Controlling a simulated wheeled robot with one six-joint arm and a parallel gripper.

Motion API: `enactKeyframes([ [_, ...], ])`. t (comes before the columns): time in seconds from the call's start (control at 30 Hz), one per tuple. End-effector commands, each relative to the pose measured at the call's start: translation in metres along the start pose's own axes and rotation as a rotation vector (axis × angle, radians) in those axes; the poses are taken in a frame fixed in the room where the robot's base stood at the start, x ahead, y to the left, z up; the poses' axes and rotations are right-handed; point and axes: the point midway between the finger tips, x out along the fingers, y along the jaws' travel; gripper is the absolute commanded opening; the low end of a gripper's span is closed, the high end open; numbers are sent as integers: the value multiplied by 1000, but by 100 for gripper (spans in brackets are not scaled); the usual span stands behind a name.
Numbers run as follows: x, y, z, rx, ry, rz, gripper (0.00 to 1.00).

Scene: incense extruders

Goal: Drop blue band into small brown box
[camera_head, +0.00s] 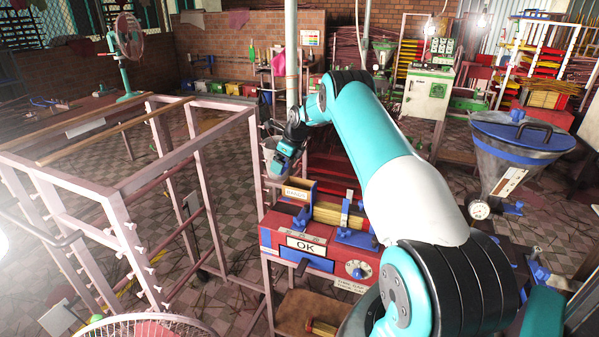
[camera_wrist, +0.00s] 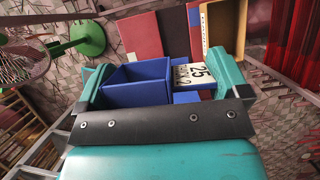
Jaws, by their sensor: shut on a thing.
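My gripper (camera_wrist: 165,72) has its two teal fingers on either side of a blue, open, box-like piece, the blue band (camera_wrist: 138,92), and is shut on it. A white label reading 25 (camera_wrist: 193,75) shows beside its hollow part. In the head view my gripper (camera_head: 286,160) hangs above the left end of the red machine. A small brown box (camera_head: 300,186) with a light label stands just below it, its inside mostly hidden. In the wrist view a tan open box (camera_wrist: 222,25), likely the same one, shows partly behind the right finger.
The red machine (camera_head: 290,262) with an OK plate carries a tan bundle with blue clamps (camera_head: 345,213). A pink metal frame (camera_head: 120,215) stands to the left. A hopper (camera_head: 520,150) stands to the right. Tiled floor lies open behind the frame.

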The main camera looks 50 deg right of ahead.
Motion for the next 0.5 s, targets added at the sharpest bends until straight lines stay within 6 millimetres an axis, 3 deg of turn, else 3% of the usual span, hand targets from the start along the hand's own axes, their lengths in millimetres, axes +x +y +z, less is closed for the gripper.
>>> enactKeyframes([
  [0.03, -26, -24, 6, 143, 2, -59, 68],
  [0.2, -64, -78, 2, 533, 11, -202, 68],
  [0.37, -75, -97, -3, 678, 14, -254, 68],
  [0.5, -64, -99, -10, 701, 16, -262, 68],
])
